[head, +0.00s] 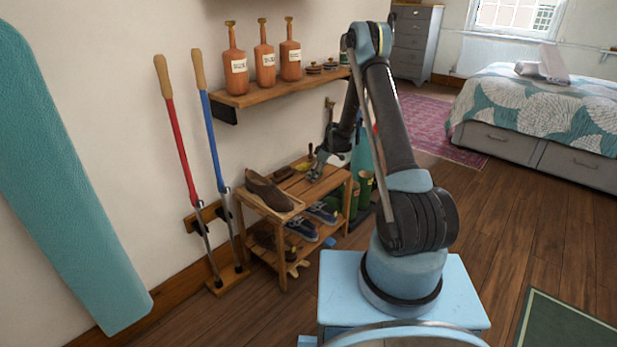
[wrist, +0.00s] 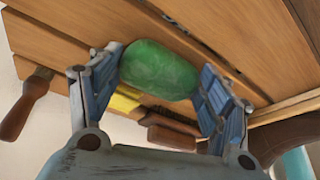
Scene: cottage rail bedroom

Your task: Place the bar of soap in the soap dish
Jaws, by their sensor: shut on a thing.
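A green, rounded bar of soap (wrist: 160,70) sits between the two blue-grey fingers of my gripper (wrist: 161,62) in the wrist view. The fingers are shut on it, one at each side. In the head view my gripper (head: 317,166) is low over the back part of the slatted wooden rack (head: 297,187). The soap cannot be made out there. Whether the soap touches the slats is unclear. I cannot make out a soap dish in either view.
A brown shoe (head: 269,191) stands on the rack's near end. A yellow item (wrist: 124,101), a brown brush (wrist: 172,132) and a wooden-handled tool (wrist: 24,105) lie close to my fingers. A wall shelf (head: 282,88) with bottles hangs above. Open floor (head: 480,230) lies to the right.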

